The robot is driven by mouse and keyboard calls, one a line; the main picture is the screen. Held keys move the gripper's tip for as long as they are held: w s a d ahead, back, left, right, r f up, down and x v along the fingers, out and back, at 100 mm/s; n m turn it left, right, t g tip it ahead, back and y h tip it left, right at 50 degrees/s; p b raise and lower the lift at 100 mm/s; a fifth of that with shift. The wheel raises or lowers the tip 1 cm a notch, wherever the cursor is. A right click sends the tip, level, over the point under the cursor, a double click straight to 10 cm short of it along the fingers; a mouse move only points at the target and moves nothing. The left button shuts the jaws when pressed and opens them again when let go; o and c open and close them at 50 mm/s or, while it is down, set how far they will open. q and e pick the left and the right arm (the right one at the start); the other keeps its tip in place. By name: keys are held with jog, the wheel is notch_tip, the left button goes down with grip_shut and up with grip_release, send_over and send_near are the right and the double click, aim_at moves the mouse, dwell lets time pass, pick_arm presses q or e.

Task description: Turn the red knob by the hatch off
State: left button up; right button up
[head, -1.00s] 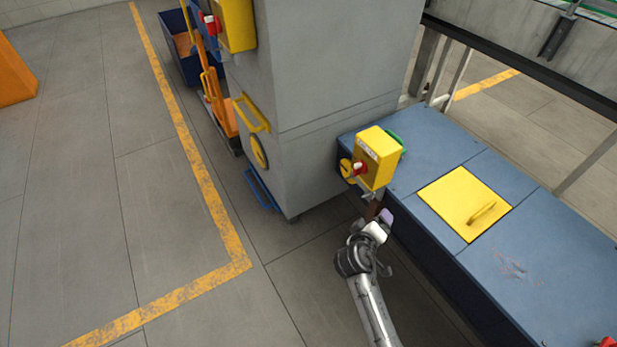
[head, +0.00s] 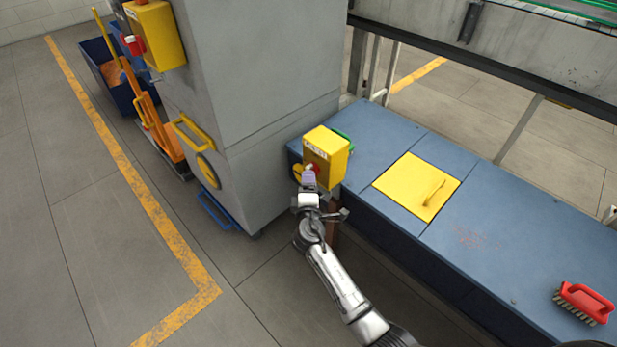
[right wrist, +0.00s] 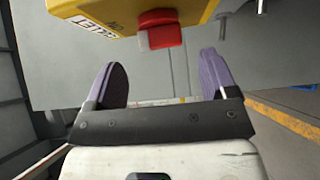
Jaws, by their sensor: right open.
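The yellow box (head: 327,157) stands at the near left end of the blue bench, by the yellow hatch (head: 398,184) with its handle. The red knob (head: 315,168) on the box's front is partly hidden by my right gripper (head: 308,179) in the head view. In the right wrist view the red knob (right wrist: 162,35) with a pale tip shows clearly, above and ahead of the gap between my open purple fingers (right wrist: 163,68). The fingers look apart from the knob, with nothing between them. My left gripper is out of view.
Another yellow box (head: 160,35) with a red knob (head: 134,44) is on the grey cabinet (head: 260,90). A red brush (head: 584,302) lies on the blue bench (head: 500,220). An orange cart and blue bin (head: 100,70) stand at left. The floor in front is clear.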

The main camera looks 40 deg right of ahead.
jog(key=b+x, duration=0.1)
jog(key=x, duration=0.4)
jog(key=shift+w+d+b, duration=0.1)
jog(key=shift+b, duration=0.2)
